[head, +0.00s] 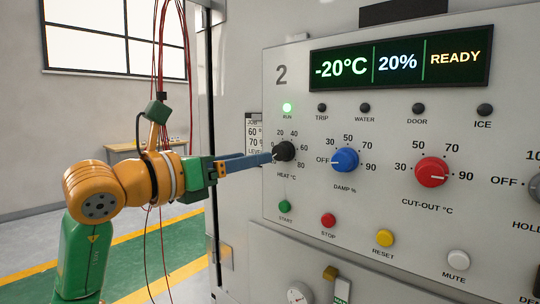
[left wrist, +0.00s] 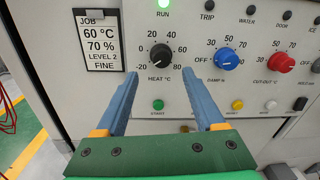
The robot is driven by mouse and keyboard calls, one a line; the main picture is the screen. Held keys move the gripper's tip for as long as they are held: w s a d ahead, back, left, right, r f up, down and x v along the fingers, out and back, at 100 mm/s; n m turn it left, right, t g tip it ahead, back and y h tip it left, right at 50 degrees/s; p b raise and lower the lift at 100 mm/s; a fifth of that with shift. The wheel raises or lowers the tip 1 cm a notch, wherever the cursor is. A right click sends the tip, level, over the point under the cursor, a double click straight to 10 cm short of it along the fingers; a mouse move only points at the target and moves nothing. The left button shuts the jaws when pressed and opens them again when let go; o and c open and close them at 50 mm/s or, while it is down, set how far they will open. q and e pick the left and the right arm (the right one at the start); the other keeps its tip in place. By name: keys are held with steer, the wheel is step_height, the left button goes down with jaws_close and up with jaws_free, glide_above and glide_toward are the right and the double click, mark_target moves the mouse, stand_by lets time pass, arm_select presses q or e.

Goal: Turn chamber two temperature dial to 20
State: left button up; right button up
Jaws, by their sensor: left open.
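The chamber two panel (head: 300,205) carries a large "2" and a black HEAT °C dial (head: 284,151) with a scale from -20 to 80. The dial also shows in the left wrist view (left wrist: 160,56); its white mark seems to point lower left, toward -20. The display (head: 400,60) reads -20°C, 20% and READY. My left gripper (head: 271,157) is open at the dial. In the left wrist view its blue fingers (left wrist: 160,72) stand one on each side of the dial, with gaps. Contact cannot be seen. My right gripper is not in view.
To the right are the blue DAMP dial (head: 345,160) and red CUT-OUT dial (head: 432,172). A row of push buttons lies below, with green START (head: 285,207) nearest. The green RUN lamp (head: 287,107) is lit. A job card (left wrist: 98,40) reads 60 °C, 70 %.

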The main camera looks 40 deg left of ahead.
mark_target(278, 154)
arm_select(q)
steer(key=w+p, duration=0.1)
steer(key=w, duration=0.3)
steer(key=w+d+p, duration=0.1)
steer(key=w, duration=0.2)
steer(key=shift+p, duration=0.3)
steer(key=shift+s+f, duration=0.1)
steer(key=shift+s, duration=0.05)
steer(key=shift+c, duration=1.4)
jaws_close()
